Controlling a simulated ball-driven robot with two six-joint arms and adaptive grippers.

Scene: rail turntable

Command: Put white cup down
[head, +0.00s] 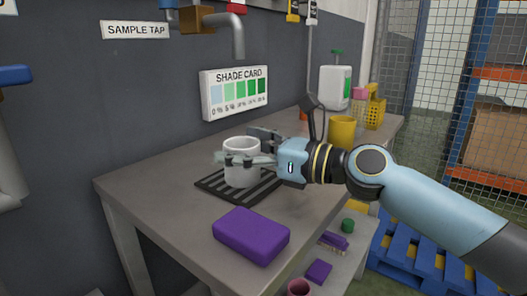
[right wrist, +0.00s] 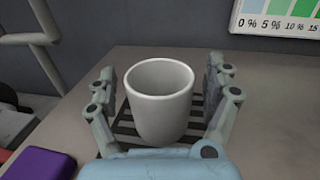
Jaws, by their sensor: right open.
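The white cup (head: 241,163) stands upright on a dark slatted mat (head: 218,186) on the grey table, under the tap (head: 238,40). In the right wrist view the cup (right wrist: 160,100) is between the two fingers of my right gripper (right wrist: 163,90), with a gap visible on each side. My right gripper (head: 247,150) is open around the cup at its mid height in the head view. The slats of the mat (right wrist: 125,125) show beside the cup. The cup appears empty, though its bottom is hidden. My left gripper is not in view.
A purple block (head: 251,235) lies on the table in front of the mat. A yellow cup (head: 342,131), a yellow basket (head: 375,108) and a white jug (head: 335,88) stand at the far right end. A shade card (head: 235,92) is on the wall behind. The table's left part is clear.

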